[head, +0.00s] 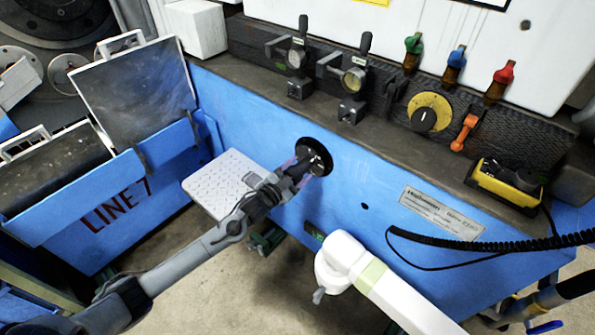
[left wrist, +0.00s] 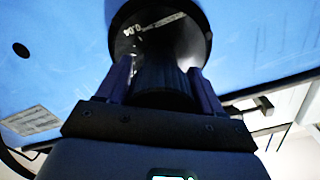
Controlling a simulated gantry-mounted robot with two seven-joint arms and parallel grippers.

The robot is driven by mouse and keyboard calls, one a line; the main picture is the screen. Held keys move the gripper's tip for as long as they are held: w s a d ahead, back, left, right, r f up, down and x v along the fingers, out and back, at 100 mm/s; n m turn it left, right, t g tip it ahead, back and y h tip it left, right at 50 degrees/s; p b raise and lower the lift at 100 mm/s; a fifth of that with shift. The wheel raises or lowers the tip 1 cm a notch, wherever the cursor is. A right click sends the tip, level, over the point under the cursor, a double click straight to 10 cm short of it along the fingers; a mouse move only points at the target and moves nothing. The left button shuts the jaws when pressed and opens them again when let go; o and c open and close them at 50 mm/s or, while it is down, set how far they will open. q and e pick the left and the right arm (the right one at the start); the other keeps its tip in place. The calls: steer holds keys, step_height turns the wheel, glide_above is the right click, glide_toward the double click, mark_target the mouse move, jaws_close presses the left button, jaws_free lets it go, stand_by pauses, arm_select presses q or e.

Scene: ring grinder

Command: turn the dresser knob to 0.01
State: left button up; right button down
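The dresser knob is a round black dial (head: 314,152) on the blue front panel of the machine. In the left wrist view the black dial face (left wrist: 160,25) shows small white marks and a number that looks like 0.04, though its last digit is unclear. My left gripper (head: 303,166) reaches the dial from the lower left. In the left wrist view its two fingers (left wrist: 163,85) lie on either side of the ribbed knob grip and appear to touch it. Part of the grip is hidden by the gripper. My right arm shows only partly at the lower right.
A white machine arm (head: 395,290) stands below and right of the dial. A coiled black cable (head: 480,238) crosses the panel at right. A metal step plate (head: 222,182) is left of the dial. Gauges, coloured levers and a yellow dial (head: 428,110) sit on the ledge above.

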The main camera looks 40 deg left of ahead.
arm_select(q)
steer(key=shift+o, duration=1.3)
steer(key=shift+s, duration=0.2)
steer(key=s+p, duration=0.4)
steer(key=s, duration=0.6)
steer(key=shift+s+a, duration=0.15)
steer(key=shift+s, duration=0.05)
